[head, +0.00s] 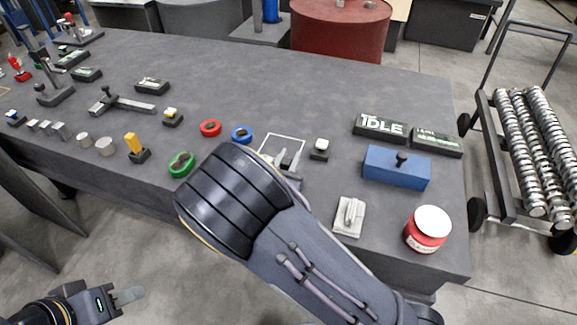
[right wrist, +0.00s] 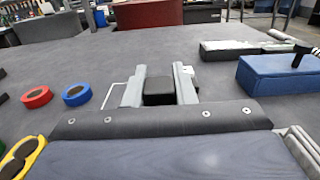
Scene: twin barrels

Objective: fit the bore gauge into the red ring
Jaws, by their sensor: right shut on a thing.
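The red ring (head: 210,128) lies flat on the grey table, left of my right gripper and next to a blue ring (head: 242,135). The red ring also shows at the left of the right wrist view (right wrist: 37,97). My right gripper (head: 288,161) is low over the table beside a white square outline. In the right wrist view its two fingers are shut on a dark block (right wrist: 158,92); I cannot tell whether this is the bore gauge. My right arm hides part of the table. My left gripper (head: 130,295) is in front of the table, apart from everything; its finger gap is unclear.
A green ring (head: 181,164) lies near the front edge. A small block with a white top (head: 320,149) stands right of my right gripper. A blue box (head: 397,167), an IDLE sign (head: 380,127) and a red jar (head: 427,230) stand farther right. The table's back middle is clear.

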